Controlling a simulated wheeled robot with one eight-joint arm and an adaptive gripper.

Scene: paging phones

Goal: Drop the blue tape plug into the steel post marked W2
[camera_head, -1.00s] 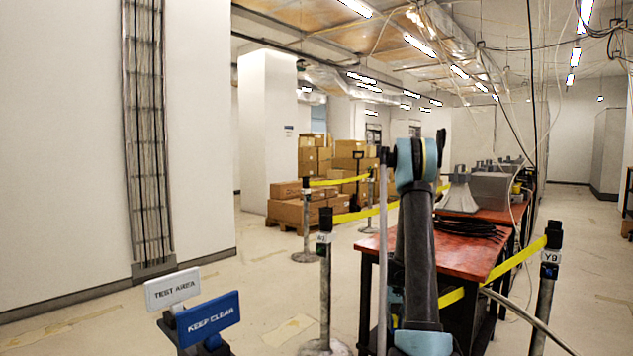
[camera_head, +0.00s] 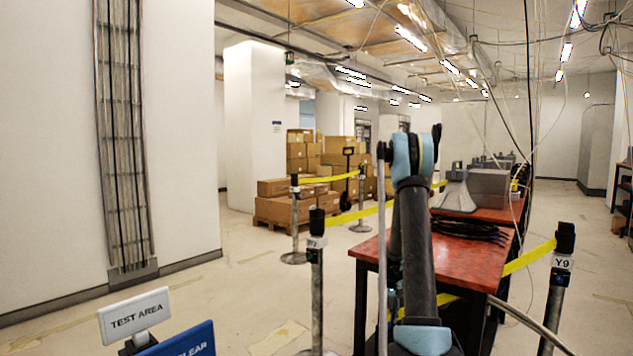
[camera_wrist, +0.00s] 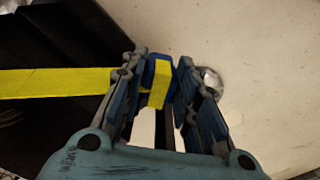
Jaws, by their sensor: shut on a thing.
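In the wrist view my gripper (camera_wrist: 160,80) is shut on the blue tape plug (camera_wrist: 157,68), which has a yellow tape face. A yellow tape (camera_wrist: 60,83) runs from it to the left edge. A rounded metallic shape (camera_wrist: 211,80), partly hidden by the right finger, lies just right of the plug; I cannot tell what it is. In the head view my gripper is hidden behind my arm. No label there clearly reads W2. The near-left steel post (camera_head: 317,290) has a label too small to read surely. The right post (camera_head: 556,300) reads Y9.
A red-topped table (camera_head: 455,265) with cables stands beside my arm. A TEST AREA sign (camera_head: 135,313) and a cut-off blue sign (camera_head: 185,342) are at lower left. Cartons (camera_head: 290,188) and further taped posts (camera_head: 295,215) stand behind.

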